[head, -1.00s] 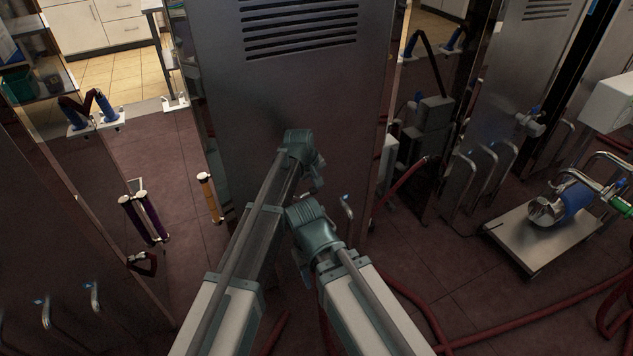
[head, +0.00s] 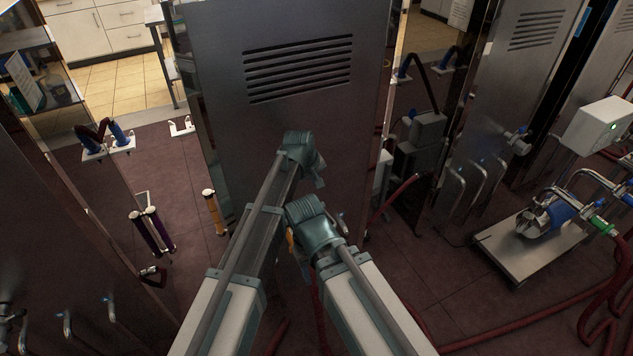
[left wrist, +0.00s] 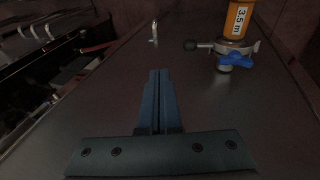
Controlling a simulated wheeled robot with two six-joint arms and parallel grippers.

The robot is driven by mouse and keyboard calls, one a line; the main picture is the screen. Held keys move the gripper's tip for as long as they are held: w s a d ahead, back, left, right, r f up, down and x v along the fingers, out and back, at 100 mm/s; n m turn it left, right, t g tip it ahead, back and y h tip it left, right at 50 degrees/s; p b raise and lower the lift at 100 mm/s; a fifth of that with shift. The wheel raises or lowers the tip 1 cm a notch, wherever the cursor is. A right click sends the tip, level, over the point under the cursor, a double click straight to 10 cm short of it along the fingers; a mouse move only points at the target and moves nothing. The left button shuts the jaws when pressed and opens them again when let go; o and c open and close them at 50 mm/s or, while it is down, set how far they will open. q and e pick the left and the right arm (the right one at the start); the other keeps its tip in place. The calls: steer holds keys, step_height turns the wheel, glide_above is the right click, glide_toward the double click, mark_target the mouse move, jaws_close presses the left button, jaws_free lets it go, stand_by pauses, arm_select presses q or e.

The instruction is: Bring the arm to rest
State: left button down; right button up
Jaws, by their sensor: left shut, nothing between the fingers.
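In the head view my two arms reach up from the bottom middle, with teal joints in front of a tall grey metal cabinet (head: 290,30). No gripper fingers can be made out there. In the left wrist view my left gripper (left wrist: 160,76) is shut, its two blue-grey fingers together and empty. It points along a dark flat metal surface (left wrist: 110,100). An orange cylinder marked "3.5 m" (left wrist: 238,18), with a metal clamp and a blue handle (left wrist: 237,60), shows ahead and to the right, apart from the fingers. My right gripper is not visible.
A low metal platform (head: 500,248) with a pump and blue parts stands at right. Red hoses (head: 480,340) run over the dark floor. Purple tubes (head: 150,232) and an orange tube (head: 214,212) stand at left. Cabinets with bent pipes (head: 480,180) flank the middle one.

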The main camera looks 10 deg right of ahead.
arm_select(q)
steer(key=shift+s+r, duration=0.1)
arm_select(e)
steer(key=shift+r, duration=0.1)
arm_select(q)
steer(key=s+a+f+m+g+y, duration=0.1)
steer(key=s+a+m+g+y, duration=0.25)
steer(key=s+a, duration=2.2)
steer(key=s+d+r+m+p, duration=0.4)
steer(key=d, duration=0.5)
steer(key=shift+d, duration=0.3)
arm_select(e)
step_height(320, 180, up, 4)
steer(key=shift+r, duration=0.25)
arm_select(q)
steer(key=shift+y, duration=0.25)
